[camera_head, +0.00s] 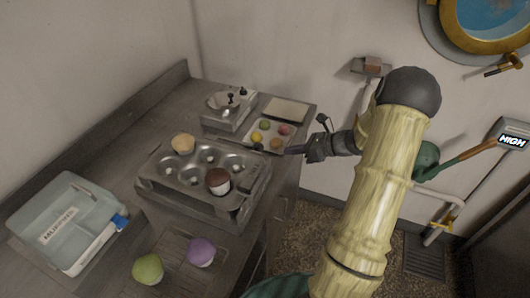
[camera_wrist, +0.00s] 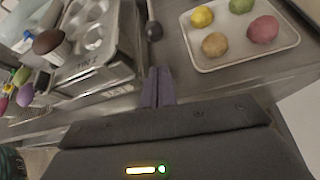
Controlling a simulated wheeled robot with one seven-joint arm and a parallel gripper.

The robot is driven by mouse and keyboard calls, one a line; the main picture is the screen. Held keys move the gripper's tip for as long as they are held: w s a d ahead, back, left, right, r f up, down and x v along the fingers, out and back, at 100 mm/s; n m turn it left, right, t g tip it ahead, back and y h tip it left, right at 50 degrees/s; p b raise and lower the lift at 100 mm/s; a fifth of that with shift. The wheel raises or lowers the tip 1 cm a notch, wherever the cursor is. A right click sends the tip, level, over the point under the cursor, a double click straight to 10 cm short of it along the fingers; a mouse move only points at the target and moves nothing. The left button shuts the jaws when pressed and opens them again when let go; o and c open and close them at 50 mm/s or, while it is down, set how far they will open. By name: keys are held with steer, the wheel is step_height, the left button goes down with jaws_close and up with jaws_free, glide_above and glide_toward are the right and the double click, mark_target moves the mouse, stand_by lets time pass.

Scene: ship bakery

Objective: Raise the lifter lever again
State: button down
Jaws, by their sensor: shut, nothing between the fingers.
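The lifter lever shows in the wrist view as a thin rod with a dark ball knob (camera_wrist: 154,31) beside the muffin tin (camera_wrist: 92,35). In the head view a small dark knob (camera_head: 257,147) shows just left of my fingertips. The tin (camera_head: 165,166) rests on a metal lifter frame (camera_head: 215,208) on the counter. My gripper (camera_head: 289,150) is shut and empty at the counter's right side. In the wrist view its fingers (camera_wrist: 159,73) are together, pointing toward the knob with a visible gap.
A tray (camera_head: 250,149) of coloured dough balls lies behind the knob. A brown muffin (camera_head: 218,180) and a pale one (camera_head: 182,143) are on the tin. A clear lidded box (camera_head: 65,215) stands left; green (camera_head: 147,268) and purple (camera_head: 201,251) items sit in front. A small scale-like device (camera_head: 229,112) stands behind.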

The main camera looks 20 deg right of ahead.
steer(key=p+x, duration=0.1)
steer(key=x, duration=0.9)
steer(key=shift+s+a, duration=0.1)
steer(key=shift+r+p, duration=0.1)
steer(key=shift+p, duration=0.25)
